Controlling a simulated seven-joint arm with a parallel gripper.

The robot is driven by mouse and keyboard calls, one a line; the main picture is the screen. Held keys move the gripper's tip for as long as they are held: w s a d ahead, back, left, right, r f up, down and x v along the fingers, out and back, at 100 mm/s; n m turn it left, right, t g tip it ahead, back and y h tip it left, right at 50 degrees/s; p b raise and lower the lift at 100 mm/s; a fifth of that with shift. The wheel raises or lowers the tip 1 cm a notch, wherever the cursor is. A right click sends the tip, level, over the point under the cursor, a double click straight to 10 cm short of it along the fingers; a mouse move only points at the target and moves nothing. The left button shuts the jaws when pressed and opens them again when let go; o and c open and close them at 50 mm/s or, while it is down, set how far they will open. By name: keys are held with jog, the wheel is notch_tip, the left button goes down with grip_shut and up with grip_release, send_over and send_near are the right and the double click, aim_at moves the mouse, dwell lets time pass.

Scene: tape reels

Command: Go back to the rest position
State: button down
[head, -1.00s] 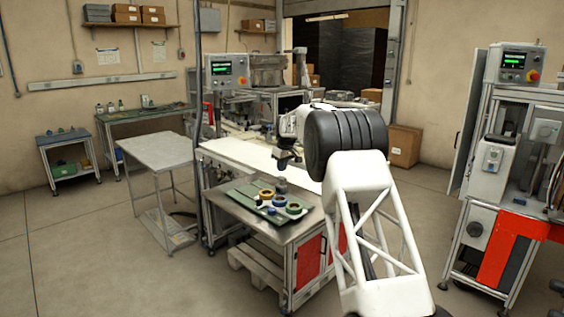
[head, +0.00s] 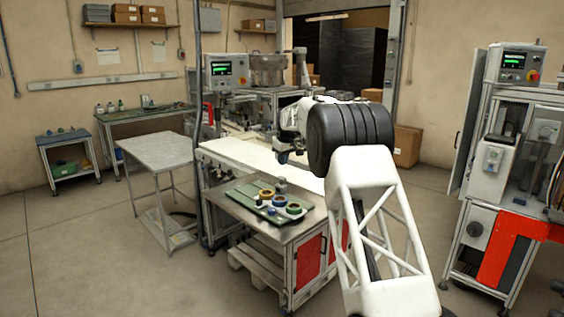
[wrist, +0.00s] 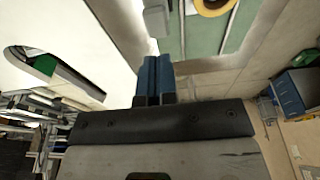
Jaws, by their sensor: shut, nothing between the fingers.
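My gripper (head: 284,154) is in the air above and behind the table with the reels, and small in the head view. In the wrist view its two blue fingers (wrist: 154,72) are together with nothing between them. A green tray (head: 240,192) lies on the metal table top and carries a yellow reel (head: 266,193), a blue reel (head: 279,201) and a green reel (head: 293,208). A grey post-like object (head: 281,185) stands by them. The yellow reel (wrist: 214,4) is partly cut off in the wrist view. My gripper is apart from the tray.
A white bench surface (head: 250,158) runs behind the reel table. A grey side table (head: 158,150) stands to the left. A machine with a red-orange frame (head: 500,255) stands at the right. The floor at the left front is clear.

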jog(key=s+d+r+m, duration=0.1)
jog(key=s+d+r, duration=0.2)
jog(key=s+r, duration=0.45)
jog(key=s+d+r+m, duration=0.1)
jog(key=s+d+r, duration=0.3)
jog(key=s, duration=0.6)
jog(key=s+d+r+m, duration=0.1)
jog(key=s+d+r, duration=0.15)
jog(key=s, duration=0.85)
jog(key=s+d+r+m, duration=0.1)
jog(key=s+d+m, duration=0.15)
jog(key=s, duration=0.85)
jog(key=s+d+f+m, duration=0.1)
jog(key=s+f, duration=0.3)
jog(key=s, duration=1)
jog(key=s+d+f+m+h, duration=0.1)
jog(key=s+d+f, duration=0.2)
jog(key=s, duration=1.1)
jog(key=s+d+f+m+t, duration=0.1)
jog(key=s+f, duration=0.5)
jog(key=s, duration=0.9)
jog(key=shift+d+h, duration=0.4)
jog(key=shift+d, duration=0.2)
jog(key=shift+w+f+m, duration=0.1)
jog(key=shift+m, duration=0.15)
